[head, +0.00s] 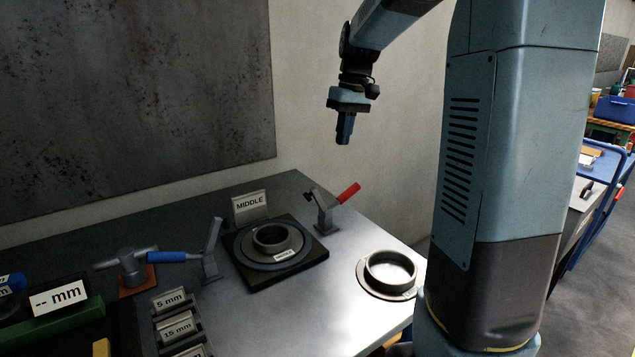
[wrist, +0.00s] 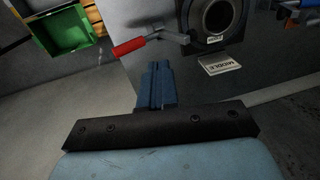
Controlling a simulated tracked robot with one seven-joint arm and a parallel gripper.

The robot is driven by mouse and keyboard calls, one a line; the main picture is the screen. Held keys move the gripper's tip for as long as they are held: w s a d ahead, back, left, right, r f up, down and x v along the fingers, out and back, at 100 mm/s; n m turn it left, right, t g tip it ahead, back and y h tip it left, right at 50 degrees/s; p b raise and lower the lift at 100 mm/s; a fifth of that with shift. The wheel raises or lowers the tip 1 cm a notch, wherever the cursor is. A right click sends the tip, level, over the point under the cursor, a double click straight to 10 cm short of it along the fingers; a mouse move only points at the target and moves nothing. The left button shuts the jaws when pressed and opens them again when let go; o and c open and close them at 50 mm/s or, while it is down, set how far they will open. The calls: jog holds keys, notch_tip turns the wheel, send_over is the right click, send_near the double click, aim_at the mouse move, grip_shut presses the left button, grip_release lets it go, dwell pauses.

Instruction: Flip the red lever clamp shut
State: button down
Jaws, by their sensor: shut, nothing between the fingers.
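The red lever clamp (head: 348,193) stands on the table just right of the dark base plate (head: 318,250). Its red handle sticks up and to the right, tilted away from the round fixture. In the wrist view the red handle (wrist: 129,46) lies ahead of my gripper, a little to its left, with its grey arm running toward the fixture. My gripper (head: 343,142) hangs above the clamp, pointing down, shut and empty, apart from the handle. It also shows in the wrist view (wrist: 156,68).
A ringed pot part (head: 270,238) sits on the base plate by a "MIDDLE" sign (head: 249,204). A loose grey ring (head: 390,273) lies front right. A blue-handled tool (head: 165,257) and labelled "mm" blocks (head: 175,327) are at left. The wall stands behind the table.

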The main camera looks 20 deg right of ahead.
jog(key=w, duration=0.1)
jog(key=f, duration=0.1)
jog(key=w, duration=0.1)
jog(key=shift+w+d+f, duration=0.15)
jog(key=shift+w+d, duration=0.15)
jog(key=shift+w, duration=0.05)
send_near(320, 197)
jog(key=shift+g, duration=0.3)
jog(key=d+f, duration=0.1)
jog(key=w+d+f, duration=0.1)
jog(key=f, duration=0.1)
jog(key=w+d+f, duration=0.1)
jog(key=shift+f, duration=0.2)
jog(key=shift+s+a+f, duration=0.2)
jog(key=shift+a, duration=0.35)
jog(key=shift+s+a+f, duration=0.2)
jog(key=shift+a, duration=0.35)
jog(key=shift+s+a+f, duration=0.1)
jog(key=shift+a+f, duration=0.15)
jog(key=shift+a, duration=0.2)
jog(key=shift+a+f, duration=0.1)
jog(key=shift+a, duration=0.05)
